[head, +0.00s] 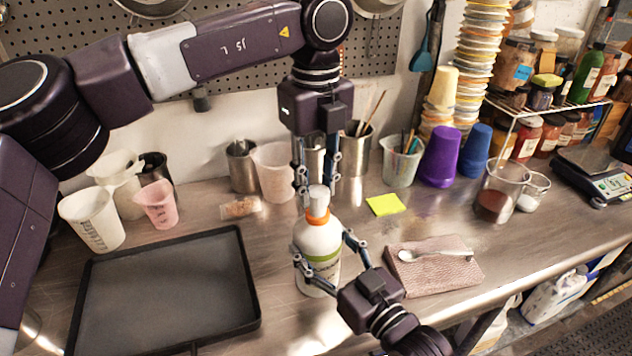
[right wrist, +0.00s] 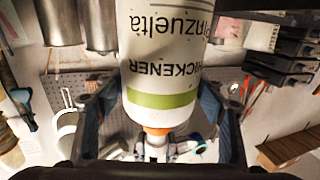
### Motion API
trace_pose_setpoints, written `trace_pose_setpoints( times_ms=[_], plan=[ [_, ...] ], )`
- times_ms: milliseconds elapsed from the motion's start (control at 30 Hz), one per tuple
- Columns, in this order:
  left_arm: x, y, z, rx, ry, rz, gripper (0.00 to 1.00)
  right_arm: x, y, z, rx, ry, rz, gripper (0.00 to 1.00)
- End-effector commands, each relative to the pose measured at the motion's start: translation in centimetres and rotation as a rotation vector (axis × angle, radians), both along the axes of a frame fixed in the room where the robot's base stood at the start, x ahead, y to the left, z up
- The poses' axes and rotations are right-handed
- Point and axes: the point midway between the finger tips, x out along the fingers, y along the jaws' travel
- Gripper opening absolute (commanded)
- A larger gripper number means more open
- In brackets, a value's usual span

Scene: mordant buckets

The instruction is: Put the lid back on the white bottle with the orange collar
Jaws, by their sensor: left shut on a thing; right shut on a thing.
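The white bottle (head: 317,241) stands upright on the steel bench, with its orange collar (head: 317,215) near the top. The bottle shows upside down in the right wrist view (right wrist: 160,75), with its collar (right wrist: 157,131) low in the picture. My right gripper (head: 322,258) is shut on the bottle's body, a finger on each side. The white lid (head: 318,195) is directly above the collar, between the fingertips of my left gripper (head: 318,190), which comes down from above and is shut on it. I cannot tell whether the lid is seated or only touching.
A black tray (head: 252,290) lies at the left front. White jugs (head: 92,218) and a pink beaker (head: 157,204) stand behind it. A folded cloth (head: 440,275) with a spoon lies right of the bottle. Metal and plastic containers (head: 272,170) line the wall behind.

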Motion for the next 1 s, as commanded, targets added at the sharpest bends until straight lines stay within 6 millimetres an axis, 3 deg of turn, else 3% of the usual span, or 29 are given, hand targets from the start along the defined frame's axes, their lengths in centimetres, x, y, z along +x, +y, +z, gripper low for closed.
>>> trace_pose_setpoints(
  times_ms=[700, 733, 867, 1000],
  plan=[
    [0.0, 0.0, -1.2, 0.001, -0.001, 0.000, 0.20, 0.0, 0.0, 0.0, -0.001, 0.001, 0.000, 0.20],
    [0.0, 0.0, -1.2, 0.000, -0.001, 0.000, 0.20, 0.0, 0.0, 0.0, -0.001, 0.001, 0.000, 0.00],
    [0.1, 0.0, -1.2, 0.000, -0.001, -0.044, 0.20, 0.0, 0.0, 0.0, -0.001, 0.001, 0.000, 0.00],
    [0.1, -0.1, -1.2, -0.002, 0.001, -0.234, 0.20, 0.0, 0.0, 0.0, -0.001, 0.001, 0.000, 0.00]
  ],
)
